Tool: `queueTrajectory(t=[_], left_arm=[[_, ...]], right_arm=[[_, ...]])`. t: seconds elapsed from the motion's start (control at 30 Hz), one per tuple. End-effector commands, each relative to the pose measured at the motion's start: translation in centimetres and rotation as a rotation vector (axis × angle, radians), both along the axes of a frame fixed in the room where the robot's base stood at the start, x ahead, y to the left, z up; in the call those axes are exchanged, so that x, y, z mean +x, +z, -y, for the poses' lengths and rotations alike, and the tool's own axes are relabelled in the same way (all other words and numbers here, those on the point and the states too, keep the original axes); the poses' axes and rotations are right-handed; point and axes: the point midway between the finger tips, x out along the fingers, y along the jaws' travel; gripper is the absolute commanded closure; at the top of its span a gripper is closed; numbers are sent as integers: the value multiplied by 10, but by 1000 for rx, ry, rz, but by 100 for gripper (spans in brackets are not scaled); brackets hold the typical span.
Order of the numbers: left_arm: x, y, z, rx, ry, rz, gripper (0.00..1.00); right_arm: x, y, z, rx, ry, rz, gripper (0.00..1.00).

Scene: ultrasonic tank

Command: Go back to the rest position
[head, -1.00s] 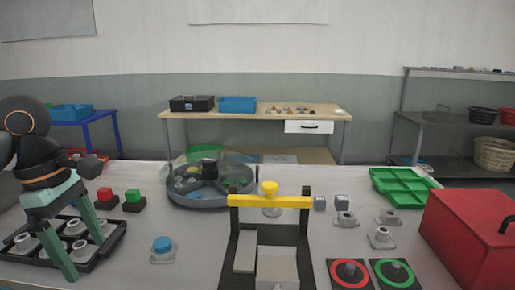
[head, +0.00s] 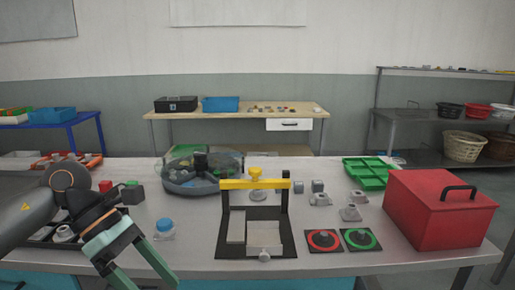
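My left gripper (head: 130,270) is at the lower left of the head view, over the front left part of the table. Its two green fingers are spread apart with nothing between them. My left arm comes in from the left and hides much of the black tray (head: 40,243) with grey metal parts. My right gripper is not in the head view. The machine with a yellow bar (head: 255,184) and black base stands in the middle of the table (head: 340,263).
A blue-topped part (head: 165,228) lies right of my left gripper. A round divided tank (head: 192,185) stands behind. Red (head: 322,240) and green (head: 360,239) ringed discs, a green tray (head: 369,172) and a red box (head: 440,211) are on the right. The front middle is clear.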

Motion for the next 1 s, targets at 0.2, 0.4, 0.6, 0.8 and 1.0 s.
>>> queueTrajectory(t=[0.2, 0.4, 0.6, 0.8, 1.0], left_arm=[[-11, 11, 98, -465, 108, -301, 12], [3, 34, 142, -870, 344, -668, 12], [41, 28, 140, -1211, 693, -1095, 12], [71, -39, 104, -1469, 1154, -1551, 12], [46, -158, 59, -1616, 1728, -1995, 12]], right_arm=[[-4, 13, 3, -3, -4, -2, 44], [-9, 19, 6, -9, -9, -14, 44], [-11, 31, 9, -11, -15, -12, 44], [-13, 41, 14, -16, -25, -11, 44], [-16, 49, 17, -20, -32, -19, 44]])
